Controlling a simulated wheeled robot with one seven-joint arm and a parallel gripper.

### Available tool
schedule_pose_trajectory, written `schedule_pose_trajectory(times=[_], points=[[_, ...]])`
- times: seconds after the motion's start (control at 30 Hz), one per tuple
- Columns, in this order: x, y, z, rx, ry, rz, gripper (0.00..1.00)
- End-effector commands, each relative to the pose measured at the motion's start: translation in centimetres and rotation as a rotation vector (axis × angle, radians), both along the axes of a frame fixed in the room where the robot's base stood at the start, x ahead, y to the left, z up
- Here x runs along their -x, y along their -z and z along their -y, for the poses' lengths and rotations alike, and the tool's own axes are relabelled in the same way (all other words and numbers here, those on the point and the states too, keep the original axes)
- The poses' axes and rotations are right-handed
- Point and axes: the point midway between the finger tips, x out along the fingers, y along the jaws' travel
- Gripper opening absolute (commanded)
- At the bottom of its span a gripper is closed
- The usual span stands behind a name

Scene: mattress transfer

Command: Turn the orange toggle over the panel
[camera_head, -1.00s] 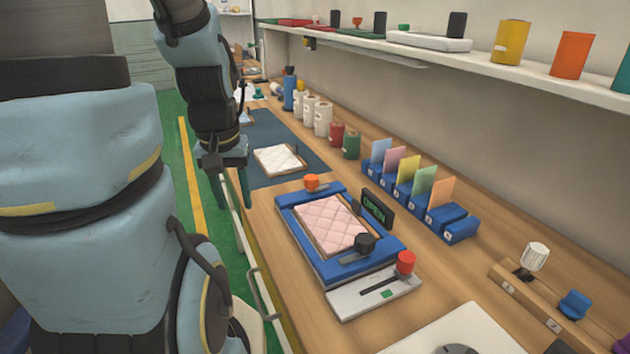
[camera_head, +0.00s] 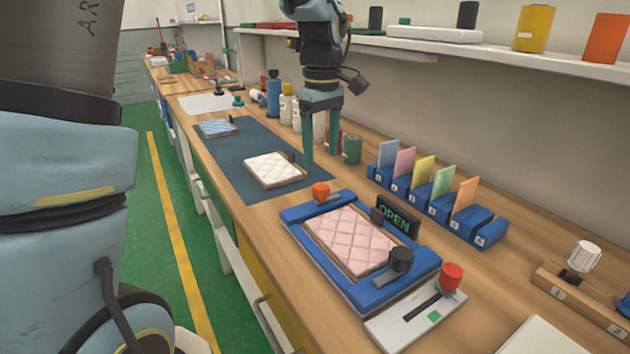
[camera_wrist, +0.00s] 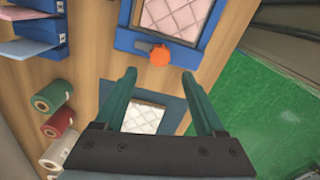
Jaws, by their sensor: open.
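The orange toggle (camera_head: 320,192) sits on the far edge of the blue-framed panel (camera_head: 408,286), with its small lever reaching along the frame. A pink quilted pad (camera_head: 350,240) lies inside the frame. In the wrist view the orange toggle (camera_wrist: 160,55) is ahead of the fingertips, roughly centred between them but apart from them. My gripper (camera_head: 320,158) is open and empty, pointing down over the bench beyond the toggle. Its two green fingers also show in the wrist view (camera_wrist: 159,75). A black knob (camera_head: 401,261) stands on the frame's near edge.
A sign reading OPEN (camera_head: 397,219) stands on the frame's right side. A red-knobbed slider box (camera_head: 415,314) is at the near end. Blue card holders (camera_head: 440,205), a green roll (camera_head: 351,149) and a white quilted pad (camera_head: 273,170) are close by.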

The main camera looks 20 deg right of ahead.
Motion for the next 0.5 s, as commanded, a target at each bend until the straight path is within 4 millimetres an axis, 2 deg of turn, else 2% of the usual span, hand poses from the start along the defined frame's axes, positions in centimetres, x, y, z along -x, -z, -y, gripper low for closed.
schedule_pose_trajectory(times=[0.3, 0.5], points=[[0.1, 5.8, -0.1, -0.001, 0.002, -0.003, 0.72], [0.0, 7.7, -0.1, 0.001, 0.001, 0.0, 0.72]])
